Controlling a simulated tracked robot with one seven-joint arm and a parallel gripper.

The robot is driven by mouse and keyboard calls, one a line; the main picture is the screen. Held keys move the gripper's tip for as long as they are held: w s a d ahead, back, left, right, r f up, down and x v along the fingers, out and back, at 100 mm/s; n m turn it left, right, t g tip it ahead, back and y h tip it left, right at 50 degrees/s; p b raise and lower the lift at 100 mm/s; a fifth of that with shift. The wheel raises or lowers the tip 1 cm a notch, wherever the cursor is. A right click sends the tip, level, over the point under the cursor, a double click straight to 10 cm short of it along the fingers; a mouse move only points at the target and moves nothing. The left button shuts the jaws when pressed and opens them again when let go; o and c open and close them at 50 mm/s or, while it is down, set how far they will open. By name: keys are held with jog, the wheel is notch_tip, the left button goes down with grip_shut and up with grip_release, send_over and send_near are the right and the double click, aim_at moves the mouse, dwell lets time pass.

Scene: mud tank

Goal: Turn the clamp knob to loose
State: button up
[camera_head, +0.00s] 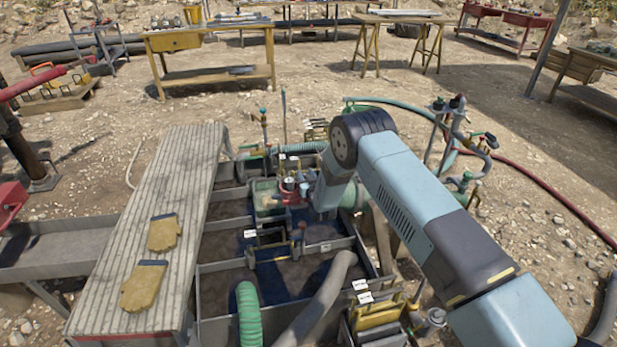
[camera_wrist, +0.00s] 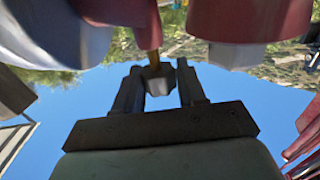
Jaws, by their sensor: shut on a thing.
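The knob sits on a short tan stem below a dark red body (camera_wrist: 112,10). My gripper is shut on this knob. In the head view my arm reaches down to the green and red machinery (camera_head: 268,198) at the far end of the tank. There the gripper's fingertips and the knob are too small and covered to make out. The knob's turn position cannot be read.
Large red and blue-white parts crowd close above the fingers in the wrist view. The mud tank (camera_head: 222,268) has several compartments, with a green hose (camera_head: 249,315) and a grey hose (camera_head: 322,300) in front. Gloves (camera_head: 146,287) lie on the ribbed walkway (camera_head: 180,185) at left.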

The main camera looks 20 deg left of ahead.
jog(key=n+g+y, duration=0.5)
jog(key=g+y, duration=0.1)
jog(key=shift+w+d+n+g, duration=0.35)
jog(key=shift+w+n+g, duration=0.05)
jog(key=n+g+y, duration=0.1)
jog(key=n+g, duration=0.1)
jog(key=g, duration=0.2)
jog(key=n+g+y, duration=0.1)
jog(key=n+g, duration=0.2)
jog(key=shift+r+g, duration=0.1)
jog(key=shift+g, duration=0.3)
jog(key=shift+a+n+g, duration=0.1)
jog(key=shift+n+g, duration=0.2)
jog(key=shift+g, duration=0.1)
jog(key=shift+r, duration=0.1)
jog(key=o, duration=0.8)
jog(key=shift+o, duration=0.6)
jog(key=shift+s+a, duration=0.15)
